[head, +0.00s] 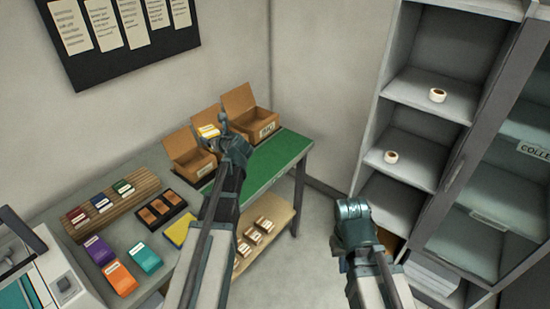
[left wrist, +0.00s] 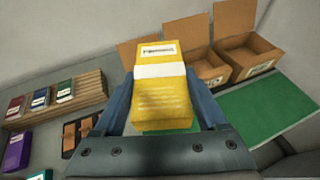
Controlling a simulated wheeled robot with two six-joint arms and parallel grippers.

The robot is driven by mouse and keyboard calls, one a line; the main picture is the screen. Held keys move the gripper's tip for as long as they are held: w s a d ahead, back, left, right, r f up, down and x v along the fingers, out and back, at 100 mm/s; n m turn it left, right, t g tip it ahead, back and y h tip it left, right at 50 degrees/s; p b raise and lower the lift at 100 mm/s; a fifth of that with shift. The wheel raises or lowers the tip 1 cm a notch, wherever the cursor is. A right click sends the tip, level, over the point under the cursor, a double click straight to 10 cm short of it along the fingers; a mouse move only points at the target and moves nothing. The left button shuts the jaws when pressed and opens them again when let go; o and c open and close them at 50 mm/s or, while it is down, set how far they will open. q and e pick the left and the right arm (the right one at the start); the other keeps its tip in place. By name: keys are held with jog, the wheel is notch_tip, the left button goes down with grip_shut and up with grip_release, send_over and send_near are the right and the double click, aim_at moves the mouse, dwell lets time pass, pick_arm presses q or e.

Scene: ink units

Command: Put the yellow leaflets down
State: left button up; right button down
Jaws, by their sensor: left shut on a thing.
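The yellow leaflets (head: 208,131) are a thick yellow bundle with a white band and a label, shown large in the left wrist view (left wrist: 162,100). My left gripper (head: 222,130) is shut on them, its fingers on both sides of the bundle. It holds them in front of the open cardboard boxes (head: 188,158); whether the bundle touches anything beneath is hidden. My right gripper (head: 352,210) is away from the table, in front of the shelf unit; its fingers cannot be made out. Another flat yellow item (head: 180,230) lies on the table.
A green mat (head: 275,160) covers the table's right end, mostly clear. Purple (head: 98,250), teal (head: 145,257) and orange (head: 119,278) packs lie at the front left, near a slatted wooden rack (head: 118,205) and a dark tray (head: 160,208). A lower shelf (head: 275,215) holds several small packs.

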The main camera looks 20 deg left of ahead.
pick_arm(q)
jog(key=shift+w+d+f, duration=0.15)
jog(key=shift+d+f, duration=0.1)
jog(key=shift+m+t+h, duration=0.3)
jog(key=shift+m+t, duration=0.1)
jog(key=shift+t, duration=0.1)
jog(key=s+d+f+b, duration=0.2)
jog(key=s+f+b, duration=0.1)
jog(key=f+b, duration=0.3)
jog(key=s+d+f+b, duration=0.3)
jog(key=f+b, duration=0.4)
jog(key=s+d+f+b, duration=0.2)
jog(key=s+f+b, duration=0.2)
jog(key=f+b, duration=0.2)
jog(key=shift+s+d+f+b, duration=0.1)
jog(key=shift+d+f+b, duration=0.1)
jog(key=shift+d+b, duration=0.25)
jog(key=shift+s+f+b, duration=0.25)
jog(key=shift+b, duration=0.1)
jog(key=shift+w, duration=0.15)
